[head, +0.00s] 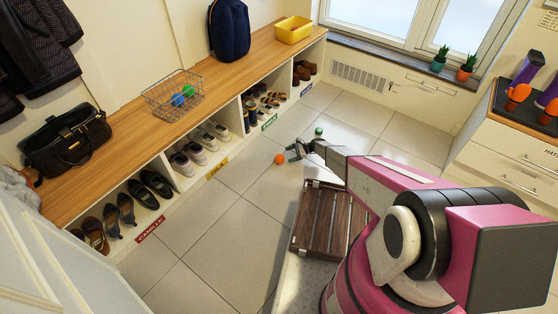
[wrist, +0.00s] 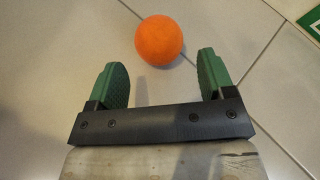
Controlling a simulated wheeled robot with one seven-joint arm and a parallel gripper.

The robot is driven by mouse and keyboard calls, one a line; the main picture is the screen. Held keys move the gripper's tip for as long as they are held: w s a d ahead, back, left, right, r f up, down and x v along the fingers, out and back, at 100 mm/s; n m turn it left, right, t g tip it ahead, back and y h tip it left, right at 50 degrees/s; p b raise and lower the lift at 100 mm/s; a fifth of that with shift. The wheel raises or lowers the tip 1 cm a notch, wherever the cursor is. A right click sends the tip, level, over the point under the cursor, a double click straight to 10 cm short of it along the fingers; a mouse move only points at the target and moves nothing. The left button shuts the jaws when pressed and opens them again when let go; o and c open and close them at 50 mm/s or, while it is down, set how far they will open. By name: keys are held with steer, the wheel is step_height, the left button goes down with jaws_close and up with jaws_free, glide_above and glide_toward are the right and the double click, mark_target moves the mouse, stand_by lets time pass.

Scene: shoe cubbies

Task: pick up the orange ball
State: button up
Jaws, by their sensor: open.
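The orange ball (head: 279,159) lies on the tiled floor in front of the shoe cubbies in the head view. In the wrist view the orange ball (wrist: 159,40) shows whole, just beyond the fingertips and roughly centred between them. My gripper (head: 292,152) is low near the floor, just right of the ball in the head view. Its two green-padded fingers are spread wide and empty in the wrist view (wrist: 161,75). The ball is not between the pads.
A green object (head: 319,131) stands on the floor behind my gripper. A slatted wooden rack (head: 313,225) lies on the floor below my arm. The bench (head: 110,153) with shoe cubbies runs along the left. Floor tiles left of the ball are clear.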

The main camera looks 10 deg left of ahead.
mark_target(283, 157)
steer(key=shift+x, duration=3.55)
steer(key=shift+s+d, duration=0.1)
steer(key=shift+s, duration=0.05)
steer(key=c, duration=0.7)
